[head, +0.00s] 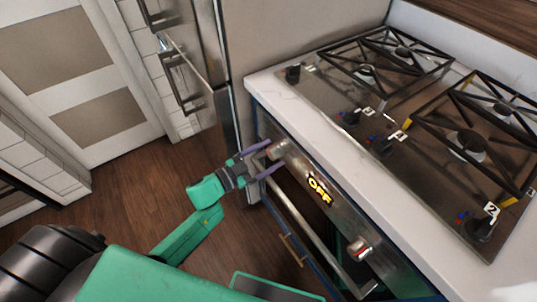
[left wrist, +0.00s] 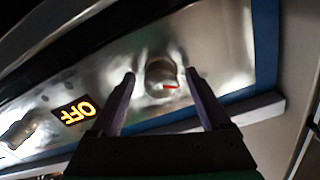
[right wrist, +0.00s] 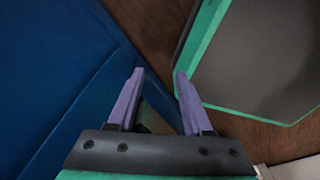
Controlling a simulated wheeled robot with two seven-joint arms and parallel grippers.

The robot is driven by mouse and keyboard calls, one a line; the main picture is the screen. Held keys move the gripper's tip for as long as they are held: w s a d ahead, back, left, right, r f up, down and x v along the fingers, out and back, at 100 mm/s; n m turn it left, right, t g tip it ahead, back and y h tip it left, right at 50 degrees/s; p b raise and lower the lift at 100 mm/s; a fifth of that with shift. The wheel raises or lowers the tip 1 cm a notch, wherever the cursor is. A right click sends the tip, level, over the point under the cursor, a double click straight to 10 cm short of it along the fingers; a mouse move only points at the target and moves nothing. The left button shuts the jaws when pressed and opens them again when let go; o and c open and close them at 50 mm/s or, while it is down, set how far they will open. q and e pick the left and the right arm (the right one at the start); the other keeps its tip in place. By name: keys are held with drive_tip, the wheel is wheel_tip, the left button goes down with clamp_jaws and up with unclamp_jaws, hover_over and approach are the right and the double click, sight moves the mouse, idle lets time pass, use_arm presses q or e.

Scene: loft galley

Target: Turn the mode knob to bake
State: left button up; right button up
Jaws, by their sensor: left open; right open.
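The oven front panel has a display (head: 319,190) that reads OFF. A silver knob (head: 277,150) sits at the panel's left end in the head view, and a second knob (head: 360,248) with a red mark sits to the right of the display. My left gripper (head: 269,158) is open at the left-end knob. In the left wrist view that knob (left wrist: 161,76), with a red mark, lies between and just beyond the open fingertips (left wrist: 160,78); I cannot tell whether they touch it. The display (left wrist: 75,112) shows there too. My right gripper (right wrist: 158,75) is open and empty.
The cooktop (head: 330,92) with burner grates and several small knobs lies above the panel, behind a white counter edge (head: 350,165). The oven door handle (head: 315,235) runs below the panel. A fridge (head: 200,50) with handles stands left. A blue surface (right wrist: 50,80) is close to my right gripper.

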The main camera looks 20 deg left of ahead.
use_arm(q)
drive_tip(key=shift+c, duration=0.9)
clamp_jaws()
